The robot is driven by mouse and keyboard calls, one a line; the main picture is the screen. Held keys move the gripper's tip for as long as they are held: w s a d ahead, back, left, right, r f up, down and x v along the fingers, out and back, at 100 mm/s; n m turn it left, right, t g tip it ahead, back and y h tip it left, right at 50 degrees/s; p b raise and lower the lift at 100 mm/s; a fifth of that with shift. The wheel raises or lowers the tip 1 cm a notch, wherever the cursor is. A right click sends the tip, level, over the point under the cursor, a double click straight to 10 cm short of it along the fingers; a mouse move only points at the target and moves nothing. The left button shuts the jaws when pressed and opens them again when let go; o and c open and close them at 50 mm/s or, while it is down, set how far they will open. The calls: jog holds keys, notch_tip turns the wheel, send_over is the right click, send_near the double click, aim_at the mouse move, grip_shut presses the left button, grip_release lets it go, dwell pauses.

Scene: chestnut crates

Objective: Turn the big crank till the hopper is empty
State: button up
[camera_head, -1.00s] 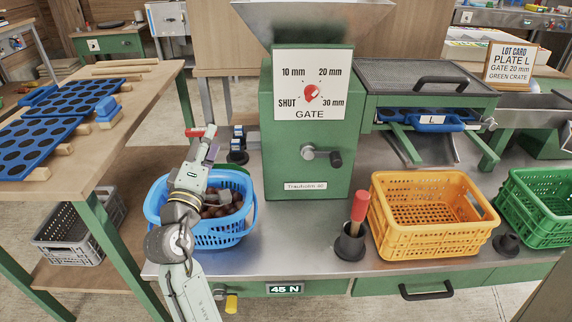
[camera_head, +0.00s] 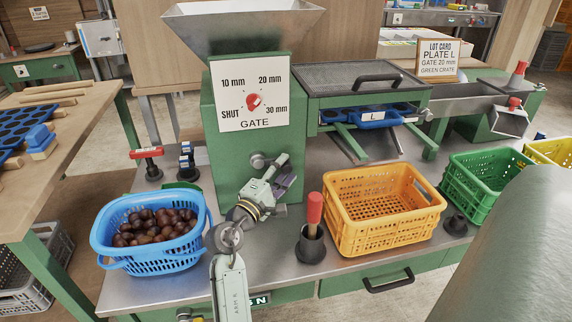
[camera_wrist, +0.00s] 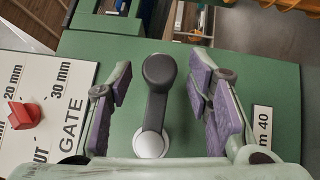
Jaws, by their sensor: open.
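A grey hopper (camera_head: 243,28) tops the green machine (camera_head: 225,150); its contents are hidden from this angle. A crank (camera_head: 257,161) with a black knob is on the machine's front, below the gate plate. In the head view my gripper (camera_head: 283,168) is at this crank and partly covers it. In the wrist view the crank (camera_wrist: 154,108) stands between the two purple-padded fingers of my gripper (camera_wrist: 164,92). The fingers are open, with visible gaps on both sides of the crank. The red gate knob (camera_head: 253,101) is on the white plate (camera_head: 232,115).
A blue basket (camera_head: 128,258) of chestnuts stands left of my arm. A red-handled tool in a black holder (camera_head: 311,243) and an orange crate (camera_head: 385,237) stand on the right. A green crate (camera_head: 470,195) is beyond. A red-topped tool (camera_head: 147,153) stands behind the basket.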

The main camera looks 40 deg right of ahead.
jog(key=shift+x, duration=0.95)
jog(key=shift+c, duration=0.2)
grip_shut()
